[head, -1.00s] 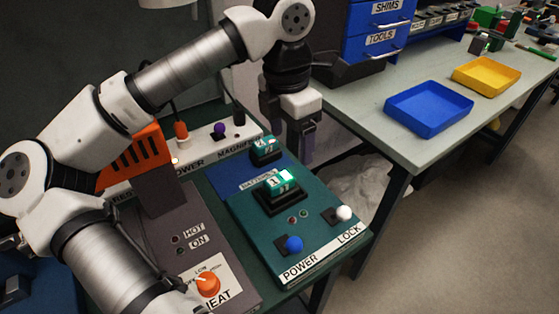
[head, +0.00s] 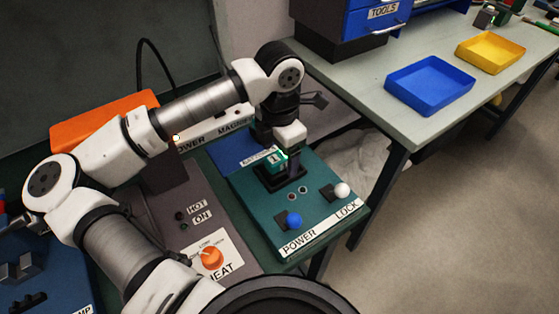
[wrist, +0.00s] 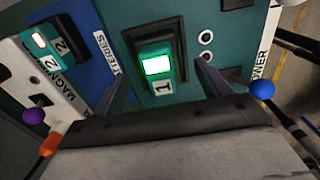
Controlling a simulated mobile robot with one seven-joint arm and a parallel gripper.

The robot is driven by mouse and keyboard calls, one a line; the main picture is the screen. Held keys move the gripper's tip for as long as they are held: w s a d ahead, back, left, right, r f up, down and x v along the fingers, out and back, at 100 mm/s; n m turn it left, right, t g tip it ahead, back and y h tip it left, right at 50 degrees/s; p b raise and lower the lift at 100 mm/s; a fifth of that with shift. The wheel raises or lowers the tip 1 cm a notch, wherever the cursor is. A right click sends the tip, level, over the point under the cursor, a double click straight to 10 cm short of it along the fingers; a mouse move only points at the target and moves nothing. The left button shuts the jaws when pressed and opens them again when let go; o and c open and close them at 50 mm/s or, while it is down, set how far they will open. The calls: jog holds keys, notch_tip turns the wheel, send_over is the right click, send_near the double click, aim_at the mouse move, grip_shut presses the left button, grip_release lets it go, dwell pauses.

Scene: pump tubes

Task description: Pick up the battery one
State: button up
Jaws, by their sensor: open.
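Battery one (head: 275,161) is a green block with a white label "1". It sits in a black socket (wrist: 180,28) on the teal panel (head: 318,212). In the wrist view, battery one (wrist: 157,72) shows a lit green window and its label. My gripper (head: 292,158) is open just above it in the head view. In the wrist view the fingers of my gripper (wrist: 160,82) stand apart, one on each side of the battery. Whether they touch it I cannot tell. My gripper partly covers the battery in the head view.
A blue knob (head: 294,221) and a white knob (head: 342,190) stick up near the panel's front. A blue tray (head: 430,86) and a yellow tray (head: 490,53) lie on the right bench.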

jog(key=shift+f, duration=1.05)
jog(key=c, duration=1.3)
jog(key=shift+r, duration=0.1)
